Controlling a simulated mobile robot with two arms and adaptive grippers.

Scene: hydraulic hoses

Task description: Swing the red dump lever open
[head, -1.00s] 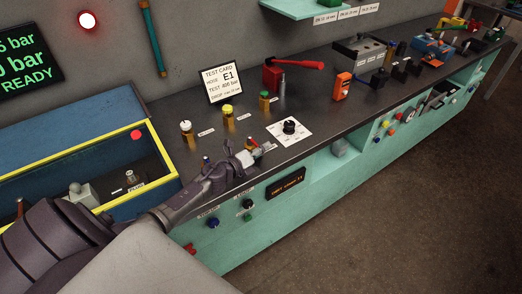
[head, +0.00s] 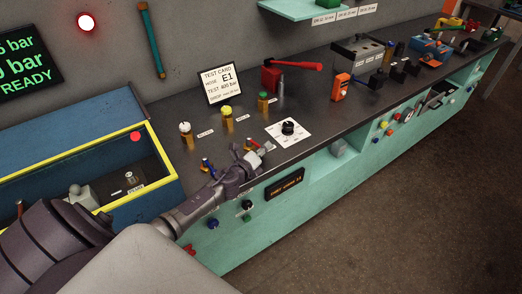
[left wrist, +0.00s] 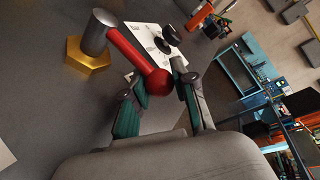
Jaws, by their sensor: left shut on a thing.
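The red dump lever (left wrist: 133,55) shows in the left wrist view. It is a red bar with a round red ball (left wrist: 158,82) at its end. It runs from a grey post (left wrist: 96,32) on a gold hexagonal base (left wrist: 86,58). My left gripper (left wrist: 160,86) has a finger on each side of the ball and is shut on it. In the head view my left gripper (head: 262,150) is low over the bench, just in front of the white dial plate, and hides most of the lever. My right gripper is not in view.
The dial plate (head: 299,134) with its black knob lies close to my left gripper. Capped valves (head: 227,121) stand behind it, with a red-handled device (head: 272,75) further back. A yellow-edged blue bin (head: 90,205) is at left. Open floor lies at right.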

